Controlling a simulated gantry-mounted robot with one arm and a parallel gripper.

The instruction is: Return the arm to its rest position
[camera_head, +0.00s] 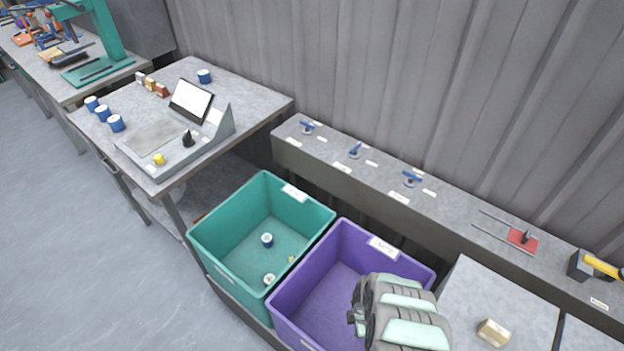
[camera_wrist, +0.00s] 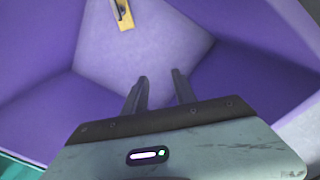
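My arm (camera_head: 405,312) reaches in from the lower right of the head view, over the right part of the purple bin (camera_head: 310,320). My gripper (camera_head: 354,316) is small there, over the bin. In the wrist view my gripper (camera_wrist: 159,77) points into the purple bin (camera_wrist: 230,75). Its two dark fingers stand apart with nothing between them. Part of the bin's floor is hidden behind my arm in the head view.
A teal bin (camera_head: 325,218) with several small pieces stands left of the purple one. A grey table (camera_head: 510,290) with a beige block (camera_head: 493,332) is at the right. A shelf (camera_head: 335,150) with valves runs along the wall. A small yellowish piece (camera_wrist: 122,14) shows inside the purple bin.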

